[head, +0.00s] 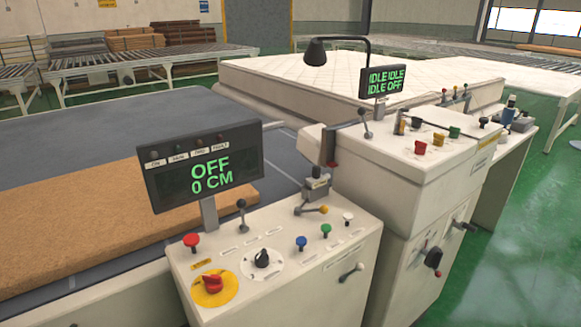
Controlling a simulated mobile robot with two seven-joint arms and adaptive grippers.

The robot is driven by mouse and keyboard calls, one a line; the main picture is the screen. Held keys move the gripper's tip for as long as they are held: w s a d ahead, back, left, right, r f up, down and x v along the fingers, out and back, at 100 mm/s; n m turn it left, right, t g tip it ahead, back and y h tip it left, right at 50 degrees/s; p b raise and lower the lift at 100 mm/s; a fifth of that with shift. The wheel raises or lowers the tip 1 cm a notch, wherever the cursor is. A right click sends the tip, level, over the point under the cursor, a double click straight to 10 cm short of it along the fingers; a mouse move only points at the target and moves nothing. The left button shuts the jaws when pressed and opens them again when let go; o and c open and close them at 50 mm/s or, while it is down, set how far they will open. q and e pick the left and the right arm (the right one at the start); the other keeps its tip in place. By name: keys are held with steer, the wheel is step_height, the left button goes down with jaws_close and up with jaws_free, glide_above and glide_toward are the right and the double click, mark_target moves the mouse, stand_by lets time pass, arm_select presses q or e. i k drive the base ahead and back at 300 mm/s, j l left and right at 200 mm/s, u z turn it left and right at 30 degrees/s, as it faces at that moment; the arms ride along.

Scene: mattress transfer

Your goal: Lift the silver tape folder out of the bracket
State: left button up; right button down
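A small silver-grey metal piece (317,186) sits at the back right of the front control console, beside the taller machine housing. It looks like the tape folder, but it is too small for me to be sure. I cannot make out the bracket's shape or how the piece is seated in it. Neither of my grippers shows in the head view.
The white front console (340,240) carries knobs and levers, including a yellow-tipped lever (320,209) close by the metal piece. A display (205,165) reads "OFF 0 CM". A taller white housing (400,170) stands behind. A brown slab (90,230) lies left; a white mattress (290,80) lies behind.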

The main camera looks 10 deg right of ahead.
mark_target(317, 180)
steer(key=i+l, duration=0.15)
steer(key=l, duration=0.25)
steer(key=i+l, duration=0.1)
steer(key=l, duration=0.35)
steer(key=i+l, duration=0.15)
steer(key=l, duration=0.25)
steer(key=i+l, duration=0.15)
steer(key=l, duration=0.25)
steer(key=u, duration=0.05)
